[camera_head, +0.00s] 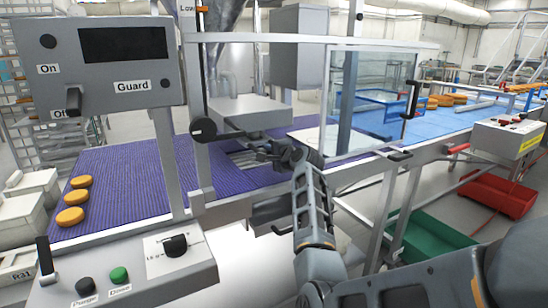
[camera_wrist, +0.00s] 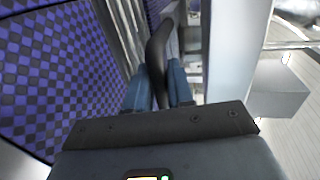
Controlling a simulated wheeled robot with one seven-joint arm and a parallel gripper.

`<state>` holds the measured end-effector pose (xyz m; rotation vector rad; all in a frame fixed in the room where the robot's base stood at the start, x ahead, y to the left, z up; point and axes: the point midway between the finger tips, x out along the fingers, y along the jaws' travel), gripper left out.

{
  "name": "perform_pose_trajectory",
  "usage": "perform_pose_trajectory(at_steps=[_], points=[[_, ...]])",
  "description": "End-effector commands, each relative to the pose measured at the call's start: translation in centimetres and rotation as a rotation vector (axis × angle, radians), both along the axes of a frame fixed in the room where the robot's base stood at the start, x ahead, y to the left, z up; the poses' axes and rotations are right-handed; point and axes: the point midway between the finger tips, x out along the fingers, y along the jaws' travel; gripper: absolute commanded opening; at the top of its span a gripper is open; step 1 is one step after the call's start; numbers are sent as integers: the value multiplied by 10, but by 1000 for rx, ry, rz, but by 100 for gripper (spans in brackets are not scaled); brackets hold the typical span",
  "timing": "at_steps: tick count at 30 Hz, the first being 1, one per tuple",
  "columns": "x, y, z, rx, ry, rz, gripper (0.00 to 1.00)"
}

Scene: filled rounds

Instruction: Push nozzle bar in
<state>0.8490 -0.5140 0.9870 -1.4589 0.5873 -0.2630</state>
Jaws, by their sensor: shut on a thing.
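My gripper (camera_head: 262,150) reaches over the near edge of the purple belt, below the grey depositor block (camera_head: 250,112). In the wrist view its blue-grey fingers are shut on a dark curved handle (camera_wrist: 157,52), which seems to be the nozzle bar's handle. My gripper and arm hide most of the handle in the head view, and I cannot tell how far in the nozzle bar sits.
The purple checked belt (camera_head: 120,170) carries orange rounds (camera_head: 70,217) at the left. A control panel (camera_head: 130,270) stands at the near left. A clear guard (camera_head: 372,95) with a black handle stands right of my gripper. A green crate (camera_head: 430,237) and red crate (camera_head: 497,195) lie below.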

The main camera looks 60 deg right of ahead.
Motion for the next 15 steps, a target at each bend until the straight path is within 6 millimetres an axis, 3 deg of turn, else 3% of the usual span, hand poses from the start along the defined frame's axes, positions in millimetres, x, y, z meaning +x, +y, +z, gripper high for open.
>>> perform_pose_trajectory(at_steps=[11,12,15], points=[[3,-1,2,-3,-2,-1,0],[3,-1,2,-3,-3,-1,26],[3,-1,2,-3,-2,-1,35]])
